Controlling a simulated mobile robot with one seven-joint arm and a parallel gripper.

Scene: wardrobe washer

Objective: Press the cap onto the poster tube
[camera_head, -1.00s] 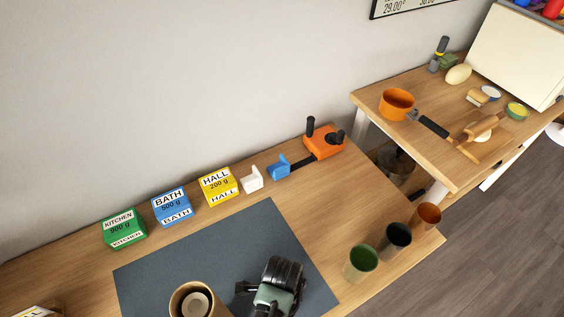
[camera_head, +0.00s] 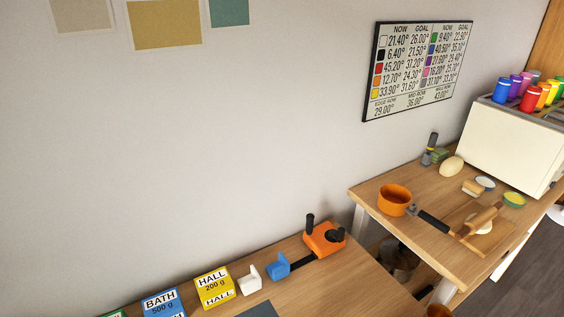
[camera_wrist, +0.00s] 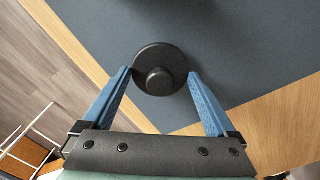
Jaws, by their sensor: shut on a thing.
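In the wrist view, my gripper (camera_wrist: 161,78) has its two blue fingers on either side of a round black cap (camera_wrist: 170,55) with a raised knob. The fingers are shut on the cap's rim at left and right. The cap is seen over the dark grey mat (camera_wrist: 245,45); I cannot tell its height above it. The poster tube cannot be made out in the current views. The head view does not show my gripper.
In the head view, yellow (camera_head: 214,288) and blue (camera_head: 162,303) labelled boxes stand along the wall. An orange device (camera_head: 324,238) with black knobs sits right of them. The higher table (camera_head: 440,255) at right holds an orange pan (camera_head: 394,199) and a rolling pin (camera_head: 482,220).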

